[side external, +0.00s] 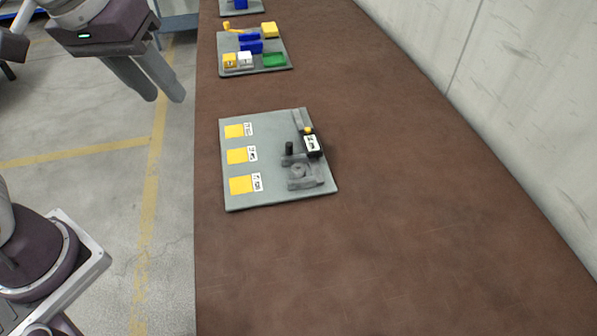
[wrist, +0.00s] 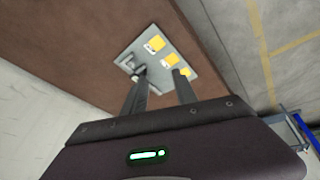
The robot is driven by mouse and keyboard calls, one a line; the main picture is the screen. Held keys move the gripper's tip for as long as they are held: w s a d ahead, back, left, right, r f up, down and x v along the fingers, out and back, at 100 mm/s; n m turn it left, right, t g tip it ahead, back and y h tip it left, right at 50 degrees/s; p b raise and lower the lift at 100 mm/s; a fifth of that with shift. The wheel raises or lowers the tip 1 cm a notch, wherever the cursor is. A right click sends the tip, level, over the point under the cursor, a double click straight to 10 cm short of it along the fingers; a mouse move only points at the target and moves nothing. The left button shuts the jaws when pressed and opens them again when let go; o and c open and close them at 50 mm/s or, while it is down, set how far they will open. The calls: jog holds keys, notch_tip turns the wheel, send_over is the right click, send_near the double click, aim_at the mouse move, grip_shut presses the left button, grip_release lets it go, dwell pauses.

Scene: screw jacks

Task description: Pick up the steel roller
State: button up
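A grey board (side external: 238,197) lies on the brown table. It carries grey metal parts on its right side. A small dark upright cylinder (side external: 289,148) stands there and may be the steel roller; a grey round piece (side external: 298,170) sits just in front of it. I cannot tell for sure which is the roller. My gripper (side external: 164,98) is up and left of the board, beyond the table's left edge, empty with its fingers apart.
The board also has three yellow squares with white labels (side external: 241,156) and a black labelled block (side external: 312,146). Another board (side external: 280,67) with yellow, blue, white and green blocks lies farther back. A wall (side external: 520,100) runs along the right. The table's front is clear.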

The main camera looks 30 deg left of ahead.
jog(key=w+d+f+n, duration=0.1)
jog(key=w+d+f, duration=0.2)
jog(key=w, duration=0.3)
jog(key=n+y, duration=0.3)
jog(key=n, duration=0.1)
send_over(298, 168)
jog(key=s+d, duration=0.2)
jog(key=shift+g, duration=0.4)
notch_tip(298, 168, down, 17)
jog(key=shift+d, duration=0.1)
jog(key=x, duration=0.6)
jog(key=shift+w+a+f, duration=0.15)
jog(key=shift+a+f, duration=0.05)
jog(key=shift+a, duration=0.05)
jog(key=shift+w+a+f, duration=0.1)
jog(key=shift+w+f, duration=0.05)
jog(key=shift+f, duration=0.2)
grip_shut()
